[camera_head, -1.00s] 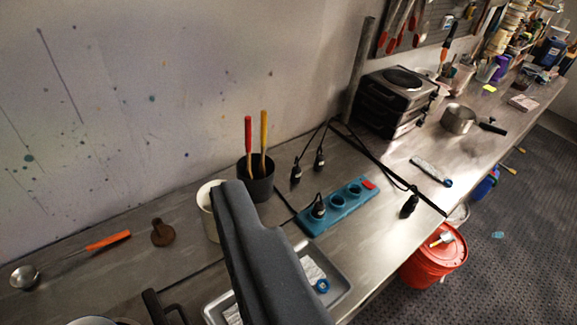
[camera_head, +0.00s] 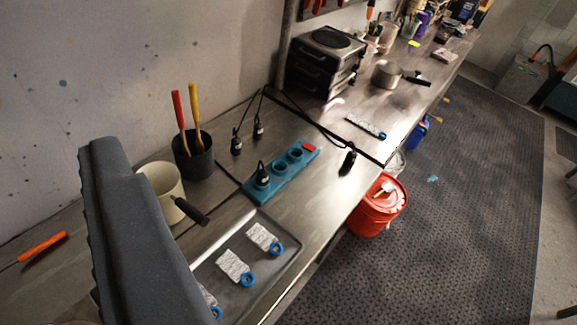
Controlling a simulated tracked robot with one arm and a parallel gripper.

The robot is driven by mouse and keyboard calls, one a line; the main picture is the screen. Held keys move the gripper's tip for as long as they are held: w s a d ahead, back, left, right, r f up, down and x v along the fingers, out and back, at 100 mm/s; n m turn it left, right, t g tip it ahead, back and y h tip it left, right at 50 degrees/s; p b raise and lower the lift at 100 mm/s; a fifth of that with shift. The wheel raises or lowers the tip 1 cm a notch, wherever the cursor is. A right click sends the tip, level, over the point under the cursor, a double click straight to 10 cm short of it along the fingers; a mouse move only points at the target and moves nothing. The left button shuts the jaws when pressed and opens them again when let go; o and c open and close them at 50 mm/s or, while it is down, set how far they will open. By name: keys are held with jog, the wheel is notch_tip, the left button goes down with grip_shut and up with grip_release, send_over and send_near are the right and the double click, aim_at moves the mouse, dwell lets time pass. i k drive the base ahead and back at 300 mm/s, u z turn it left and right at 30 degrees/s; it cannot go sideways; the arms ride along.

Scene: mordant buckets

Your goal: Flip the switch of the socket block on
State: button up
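The teal socket block (camera_head: 281,174) lies on the metal bench in the middle of the picture. Its red switch (camera_head: 309,147) is at the far end; I cannot tell which way it is set. A black plug (camera_head: 262,178) stands in the nearest socket, and the two other sockets look empty. Of my gripper (camera_head: 130,220), one large dark grey part shows at the lower left, well left of the block and apart from it. The other finger is not visible, so its opening is hidden.
A cream mug (camera_head: 158,183) and a black pot with red and yellow handles (camera_head: 195,160) stand left of the block. A metal tray (camera_head: 285,265) with tags lies in front. Black cables and loose plugs (camera_head: 347,162) lie around it. A red bucket (camera_head: 375,212) stands below the bench edge.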

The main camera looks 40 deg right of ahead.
aim_at(305, 145)
jog(key=u, duration=1.65)
jog(key=k, duration=1.15)
jog(key=z, duration=1.85)
jog(key=i, duration=0.6)
